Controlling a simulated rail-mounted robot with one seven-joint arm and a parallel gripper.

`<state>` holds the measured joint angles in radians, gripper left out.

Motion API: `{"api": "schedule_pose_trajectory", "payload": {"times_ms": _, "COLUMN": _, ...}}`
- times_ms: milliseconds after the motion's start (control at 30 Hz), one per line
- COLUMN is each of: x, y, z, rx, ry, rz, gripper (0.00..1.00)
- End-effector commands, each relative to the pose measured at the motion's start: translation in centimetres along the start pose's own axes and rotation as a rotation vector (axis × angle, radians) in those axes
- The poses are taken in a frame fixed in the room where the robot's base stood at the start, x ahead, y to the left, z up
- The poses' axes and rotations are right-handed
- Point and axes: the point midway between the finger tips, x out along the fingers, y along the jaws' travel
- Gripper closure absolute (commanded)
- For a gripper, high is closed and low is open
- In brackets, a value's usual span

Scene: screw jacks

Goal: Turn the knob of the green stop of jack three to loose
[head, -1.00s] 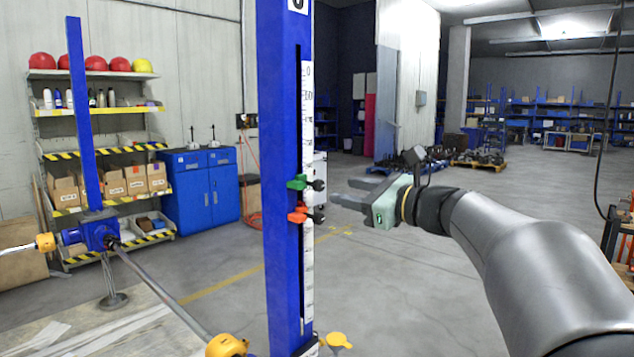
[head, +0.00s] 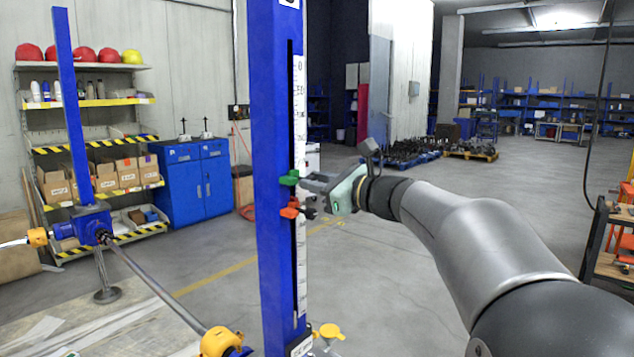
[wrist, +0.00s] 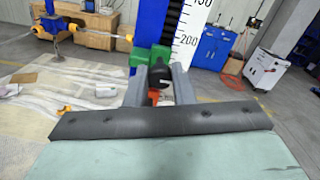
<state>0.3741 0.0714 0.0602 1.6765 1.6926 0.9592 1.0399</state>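The blue jack column (head: 268,120) with a white scale stands upright in the middle of the head view. Its green stop (head: 289,178) sits just above a red-orange stop (head: 289,211). My gripper (head: 312,183) is at the green stop, coming from the right, and hides its knob in the head view. In the wrist view the green stop (wrist: 139,57) is at top centre. Its black knob (wrist: 157,74) lies between my two grey fingers, which are open, one on each side. Whether a finger touches it I cannot tell. Part of the red-orange stop (wrist: 154,97) shows below.
Another blue jack (head: 75,120) stands at left, with a metal rod (head: 150,275) running to the front. Yellow-orange fittings (head: 220,342) are at the column's foot. A blue cabinet (head: 182,185) and shelves (head: 95,103) stand behind. The floor to the right is open.

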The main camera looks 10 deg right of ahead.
Motion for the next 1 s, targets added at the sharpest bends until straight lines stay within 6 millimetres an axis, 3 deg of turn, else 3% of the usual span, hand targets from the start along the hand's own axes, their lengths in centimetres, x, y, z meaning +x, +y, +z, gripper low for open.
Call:
{"api": "schedule_pose_trajectory", "payload": {"times_ms": 467, "x": -0.03, "y": 0.19, "z": -0.46, "rx": -0.127, "ry": 0.0, "rz": 0.0, "gripper": 1.0}}
{"api": "schedule_pose_trajectory", "payload": {"times_ms": 1000, "x": -0.05, "y": 0.33, "z": -0.66, "rx": -0.616, "ry": 0.0, "rz": -0.001, "gripper": 1.0}}
